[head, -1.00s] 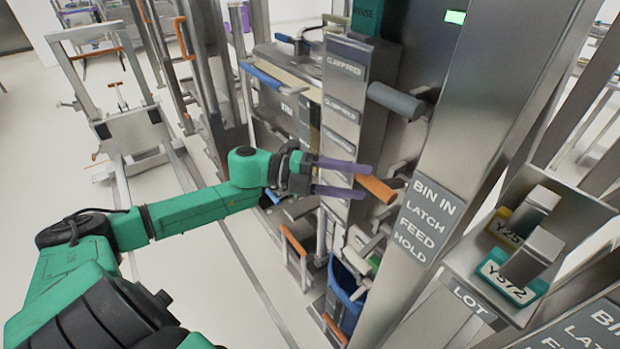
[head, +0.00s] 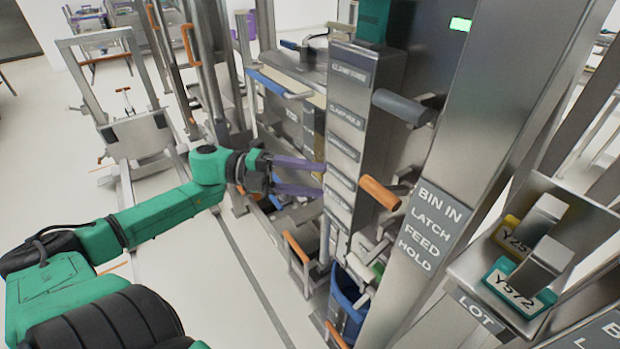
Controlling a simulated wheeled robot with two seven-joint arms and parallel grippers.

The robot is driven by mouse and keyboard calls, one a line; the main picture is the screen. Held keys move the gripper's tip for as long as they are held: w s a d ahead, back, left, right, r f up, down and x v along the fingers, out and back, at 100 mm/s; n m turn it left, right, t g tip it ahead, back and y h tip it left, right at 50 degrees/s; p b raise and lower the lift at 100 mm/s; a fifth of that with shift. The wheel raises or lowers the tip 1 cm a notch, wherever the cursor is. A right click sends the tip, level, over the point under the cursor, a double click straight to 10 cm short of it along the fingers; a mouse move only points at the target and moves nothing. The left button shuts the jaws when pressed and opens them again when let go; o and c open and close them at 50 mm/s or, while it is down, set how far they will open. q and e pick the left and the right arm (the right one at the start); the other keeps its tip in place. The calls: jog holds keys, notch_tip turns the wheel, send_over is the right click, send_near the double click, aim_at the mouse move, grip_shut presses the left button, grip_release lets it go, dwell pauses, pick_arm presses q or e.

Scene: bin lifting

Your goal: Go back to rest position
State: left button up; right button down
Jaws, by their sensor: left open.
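My left gripper (head: 300,177) is in the middle of the head view, at the end of my green arm from the left. Its two purple fingers are parted with a gap between them, and nothing shows in the gap. The fingers point right, toward the grey labelled column (head: 345,140); I cannot tell whether the tips touch it. An orange handle (head: 380,193) sticks out to the right of the fingertips, apart from them. My right gripper is not in view.
A grey cylinder handle (head: 403,107) juts out above the orange one. A tall steel post with a "BIN IN" sign (head: 433,228) stands at right, beside a shelf with yellow and teal tags (head: 519,289). A blue bin (head: 347,300) is low down.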

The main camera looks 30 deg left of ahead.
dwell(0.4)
